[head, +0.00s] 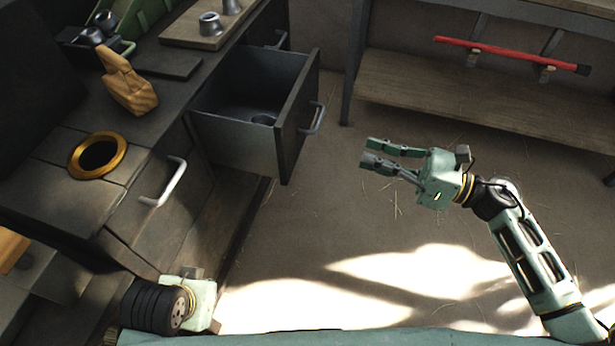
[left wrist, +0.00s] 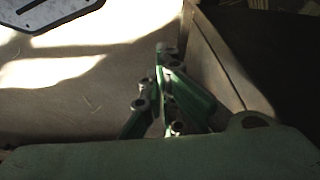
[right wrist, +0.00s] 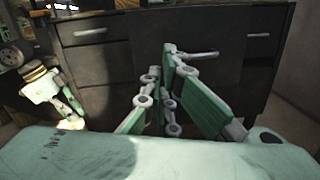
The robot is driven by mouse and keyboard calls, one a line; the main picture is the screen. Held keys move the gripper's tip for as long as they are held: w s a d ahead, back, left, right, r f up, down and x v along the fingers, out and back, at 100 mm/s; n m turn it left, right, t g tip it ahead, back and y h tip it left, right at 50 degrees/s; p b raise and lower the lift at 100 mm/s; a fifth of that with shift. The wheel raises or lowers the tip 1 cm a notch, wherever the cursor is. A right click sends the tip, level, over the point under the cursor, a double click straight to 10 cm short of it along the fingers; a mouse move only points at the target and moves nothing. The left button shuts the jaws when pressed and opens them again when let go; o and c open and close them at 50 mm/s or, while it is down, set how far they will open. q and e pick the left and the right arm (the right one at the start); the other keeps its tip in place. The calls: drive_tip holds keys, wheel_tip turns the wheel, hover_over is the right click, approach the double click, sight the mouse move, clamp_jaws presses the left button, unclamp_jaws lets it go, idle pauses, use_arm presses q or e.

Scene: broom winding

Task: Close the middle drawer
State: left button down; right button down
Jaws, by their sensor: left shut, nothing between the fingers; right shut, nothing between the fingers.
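In the right wrist view the panel's handle (right wrist: 198,53) is just past my fingertips. My right gripper (head: 372,152) is shut and empty, to the right of the drawer front, with fingers pointing towards it and apart from it in the head view. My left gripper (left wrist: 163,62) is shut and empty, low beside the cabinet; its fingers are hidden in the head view.
A closed drawer with a pale handle (head: 174,180) is nearer me. A gold ring (head: 97,155), a wooden block (head: 128,88) and a board with metal cups (head: 210,24) are on the bench. A red rod (head: 505,54) hangs at the back right. Floor right of the drawer is clear.

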sight(213, 134)
use_arm(q)
drive_tip(key=shift+v, duration=1)
use_arm(e)
drive_tip(key=a+n, duration=0.1)
drive_tip(key=a, duration=0.3)
drive_tip(key=w+a+n+g, duration=0.1)
drive_tip(key=a, duration=0.4)
drive_tip(key=w+a+n, duration=0.1)
drive_tip(key=a, duration=0.4)
drive_tip(key=shift+a+f+g, duration=0.1)
drive_tip(key=shift+f+g, duration=0.05)
drive_tip(key=shift+g, duration=0.25)
drive_tip(key=shift+a, duration=0.1)
